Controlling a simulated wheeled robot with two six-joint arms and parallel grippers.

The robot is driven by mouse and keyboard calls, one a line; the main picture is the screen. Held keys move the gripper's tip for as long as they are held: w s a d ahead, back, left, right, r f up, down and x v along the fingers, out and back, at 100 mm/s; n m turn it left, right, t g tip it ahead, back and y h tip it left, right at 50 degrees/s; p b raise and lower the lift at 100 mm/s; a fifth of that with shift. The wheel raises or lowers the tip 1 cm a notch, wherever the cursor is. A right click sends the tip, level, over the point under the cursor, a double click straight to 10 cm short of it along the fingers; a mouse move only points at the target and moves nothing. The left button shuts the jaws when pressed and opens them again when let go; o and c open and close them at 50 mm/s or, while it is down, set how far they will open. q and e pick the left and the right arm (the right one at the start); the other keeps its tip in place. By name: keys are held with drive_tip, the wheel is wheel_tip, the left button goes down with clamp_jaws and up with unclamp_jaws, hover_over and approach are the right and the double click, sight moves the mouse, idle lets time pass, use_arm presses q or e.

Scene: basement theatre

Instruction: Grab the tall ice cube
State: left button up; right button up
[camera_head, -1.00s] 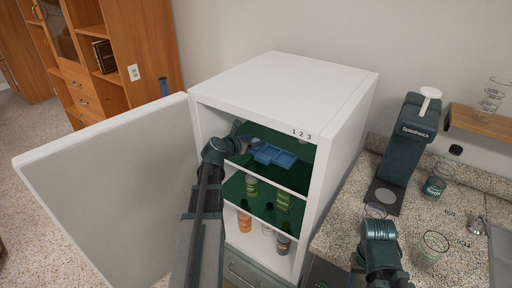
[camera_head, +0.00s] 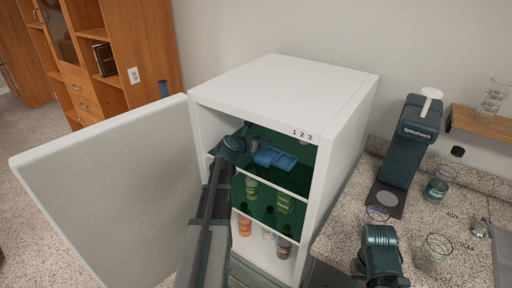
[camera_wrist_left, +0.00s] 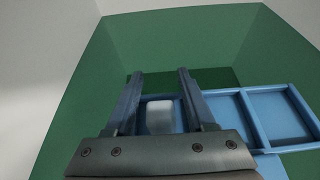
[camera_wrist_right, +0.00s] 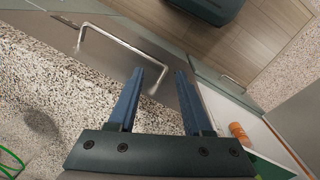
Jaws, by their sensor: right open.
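A whitish ice cube (camera_wrist_left: 160,116) sits in the left compartment of a blue tray (camera_wrist_left: 240,125) with several compartments. The tray also shows in the head view (camera_head: 285,161), on the top shelf inside the open white fridge (camera_head: 285,85). My left gripper (camera_wrist_left: 159,73) reaches into the fridge at the tray's left end. Its fingers are apart, and the cube shows between them without visible contact. Whether the fingers are above or around the cube is hard to tell. My right gripper (camera_wrist_right: 160,70) is open and empty by the counter, outside the fridge.
The fridge door (camera_head: 105,185) stands open at the left. Lower shelves hold a green jar (camera_head: 285,204), an orange bottle (camera_head: 244,226) and other containers. A dark drinks machine (camera_head: 404,145) and glasses (camera_head: 437,247) stand on the speckled counter at the right.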

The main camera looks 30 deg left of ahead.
use_arm(q)
clamp_jaws()
drive_tip(key=shift+r+p, duration=0.9)
drive_tip(key=shift+p, duration=0.05)
wheel_tip(320, 180, up, 2)
drive_tip(key=shift+r+p, duration=0.15)
drive_tip(key=shift+p, duration=0.95)
drive_tip(key=s, duration=0.5)
drive_tip(key=s+a, duration=0.1)
drive_tip(key=s, duration=0.4)
drive_tip(key=s+r+p, duration=0.1)
drive_tip(key=s, duration=0.5)
drive_tip(key=shift+a, duration=0.35)
